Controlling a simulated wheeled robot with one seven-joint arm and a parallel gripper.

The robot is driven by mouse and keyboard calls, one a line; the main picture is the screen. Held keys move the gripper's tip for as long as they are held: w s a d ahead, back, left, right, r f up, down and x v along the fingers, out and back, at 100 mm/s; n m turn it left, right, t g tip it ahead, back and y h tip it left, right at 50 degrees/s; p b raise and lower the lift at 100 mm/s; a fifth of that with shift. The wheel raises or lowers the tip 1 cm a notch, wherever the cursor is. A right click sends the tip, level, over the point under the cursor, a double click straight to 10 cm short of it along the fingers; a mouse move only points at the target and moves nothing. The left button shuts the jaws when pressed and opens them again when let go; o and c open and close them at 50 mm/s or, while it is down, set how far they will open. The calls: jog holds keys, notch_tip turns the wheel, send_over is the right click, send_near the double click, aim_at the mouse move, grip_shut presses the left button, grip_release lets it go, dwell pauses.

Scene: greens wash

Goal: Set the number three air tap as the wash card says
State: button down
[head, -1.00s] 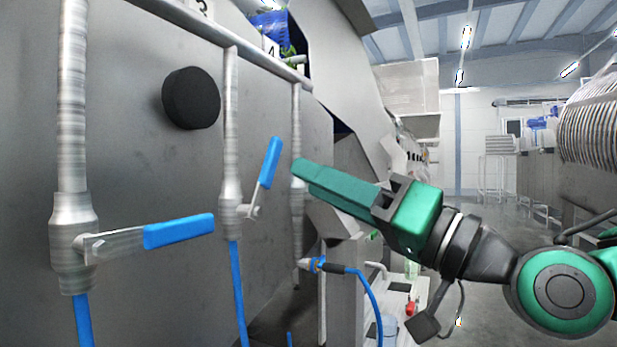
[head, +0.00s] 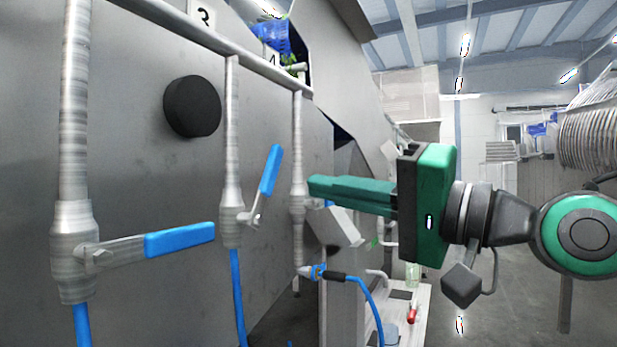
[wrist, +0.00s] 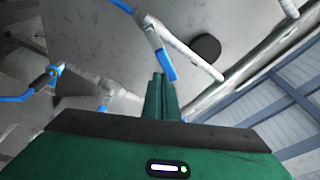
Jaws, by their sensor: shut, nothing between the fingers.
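The number three plate (head: 203,17) is on the top rail, just left of the middle pipe. The tap on that pipe has a blue handle (head: 270,170), tilted steeply up and slightly right from its valve body (head: 231,215). My gripper (head: 312,187) is shut and empty, its green fingers pointing left, to the right of this handle in the head view. In the wrist view my fingertips (wrist: 160,78) appear close to a blue handle (wrist: 166,66); I cannot tell whether they touch. I make out no wash card that can be read.
The left pipe's tap has a nearly level blue handle (head: 180,239) pointing right. The number four plate (head: 272,60) is by the right pipe (head: 297,150). A black round knob (head: 192,106) sticks out of the grey panel. A blue hose (head: 367,300) hangs below my gripper.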

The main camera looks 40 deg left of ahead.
aim_at(267, 184)
jog(key=w+d+r+m+t+h, duration=0.2)
jog(key=w+m+h, duration=0.15)
jog(key=m, duration=0.85)
jog(key=s+a, duration=0.3)
jog(key=a, duration=0.6)
jog(key=shift+r, duration=0.15)
jog(key=shift+d+r+t, duration=0.1)
jog(key=shift+d+t, duration=0.1)
jog(key=shift+t, duration=0.1)
